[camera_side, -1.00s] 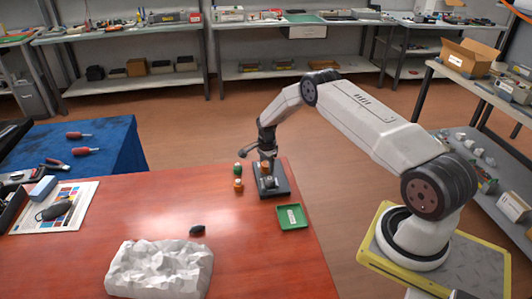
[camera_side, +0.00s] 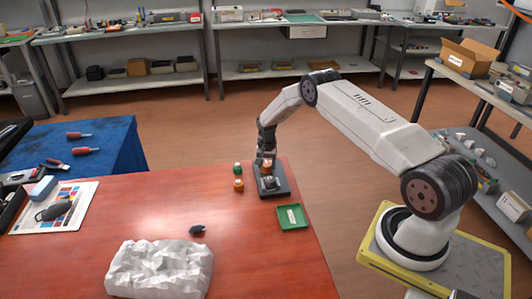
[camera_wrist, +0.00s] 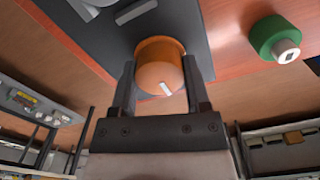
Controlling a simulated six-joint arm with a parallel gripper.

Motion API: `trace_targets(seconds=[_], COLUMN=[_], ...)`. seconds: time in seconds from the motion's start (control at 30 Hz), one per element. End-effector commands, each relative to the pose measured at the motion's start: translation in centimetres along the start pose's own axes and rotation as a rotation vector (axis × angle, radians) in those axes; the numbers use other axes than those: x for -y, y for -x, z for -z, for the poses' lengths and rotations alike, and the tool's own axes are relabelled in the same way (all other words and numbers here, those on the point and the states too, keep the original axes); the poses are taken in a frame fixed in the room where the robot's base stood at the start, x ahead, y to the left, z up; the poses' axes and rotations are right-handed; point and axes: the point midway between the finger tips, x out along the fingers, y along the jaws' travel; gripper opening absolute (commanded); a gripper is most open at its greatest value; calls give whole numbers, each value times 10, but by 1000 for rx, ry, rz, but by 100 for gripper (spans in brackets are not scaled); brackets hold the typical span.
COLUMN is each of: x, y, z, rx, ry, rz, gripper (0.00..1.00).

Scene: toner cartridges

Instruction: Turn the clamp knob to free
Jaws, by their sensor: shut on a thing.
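The clamp knob is an orange round knob (camera_wrist: 160,72) with a white mark on its face. It stands on a dark base plate (camera_side: 276,190) at the red table's far right edge. My gripper (camera_wrist: 160,85) has one finger on each side of the knob and is shut on it. In the side view the orange knob (camera_side: 267,163) shows just below my gripper, whose fingers are too small to make out there. A grey metal part (camera_side: 269,183) sits on the plate in front of the knob.
A green cap (camera_side: 237,168) and an orange cap (camera_side: 238,185) stand left of the plate. A green tray (camera_side: 292,217) lies in front of it. A dark small object (camera_side: 197,229) and a crumpled white bag (camera_side: 160,270) lie further forward.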

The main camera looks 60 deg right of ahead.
Motion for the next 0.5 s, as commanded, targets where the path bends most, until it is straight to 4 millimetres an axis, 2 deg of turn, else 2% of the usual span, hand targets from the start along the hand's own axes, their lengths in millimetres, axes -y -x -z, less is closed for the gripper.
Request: trace_targets(seconds=[0.5], x=[0], y=[0], z=[-1], rx=[1], ry=[484], rz=[0], gripper=[1])
